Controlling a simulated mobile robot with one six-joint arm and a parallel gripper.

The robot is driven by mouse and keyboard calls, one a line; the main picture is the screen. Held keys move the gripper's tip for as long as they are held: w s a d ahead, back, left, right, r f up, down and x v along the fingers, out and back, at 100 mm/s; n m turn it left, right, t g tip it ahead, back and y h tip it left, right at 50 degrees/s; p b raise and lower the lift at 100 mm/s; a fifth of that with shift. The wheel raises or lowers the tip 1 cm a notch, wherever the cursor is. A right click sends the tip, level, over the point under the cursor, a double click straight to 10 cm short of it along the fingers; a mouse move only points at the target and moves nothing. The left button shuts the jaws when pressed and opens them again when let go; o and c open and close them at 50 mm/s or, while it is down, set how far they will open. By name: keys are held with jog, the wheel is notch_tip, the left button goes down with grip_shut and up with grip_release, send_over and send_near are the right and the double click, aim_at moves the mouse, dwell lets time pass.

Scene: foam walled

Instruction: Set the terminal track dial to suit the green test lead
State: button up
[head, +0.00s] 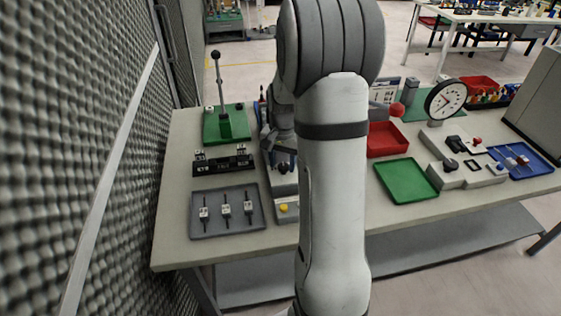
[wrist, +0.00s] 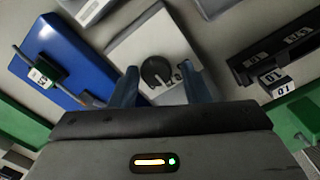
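The dial (wrist: 157,71) is a round black knob on a pale grey box, with small marks beside it that I cannot read. In the head view a black knob (head: 283,168) on a grey box shows beside my arm, partly hidden. My gripper (wrist: 161,78) is open and empty; its two blue-grey fingers stand either side of the dial in the wrist view. I cannot tell whether they touch it. A green piece with a white label and grey rod, likely the green test lead (wrist: 47,70), lies over a blue tray (wrist: 75,55).
A black rack (head: 222,162) with white labelled blocks stands left of the dial box. A grey tray (head: 207,230) with several pieces lies in front. A lever press (head: 226,125) stands on a green base behind. A yellow-button box (head: 286,208) is near the front edge.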

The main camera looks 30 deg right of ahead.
aim_at(283, 165)
jog(key=shift+o, duration=0.9)
jog(key=shift+d, duration=0.15)
notch_tip(283, 165, up, 8)
jog(key=shift+f, duration=0.1)
jog(key=s+a+r+n+t, duration=0.1)
jog(key=s+a+r+n, duration=0.1)
jog(key=s+a+n, duration=0.2)
jog(key=s+a+r+n+t, duration=0.1)
jog(key=s+a+n, duration=0.4)
jog(key=s+a, duration=0.6)
jog(key=s+r, duration=0.1)
jog(key=s, duration=0.3)
jog(key=shift+s+r+n+t, duration=0.15)
jog(key=shift+s+n+t, duration=0.15)
jog(key=shift+s+t, duration=0.1)
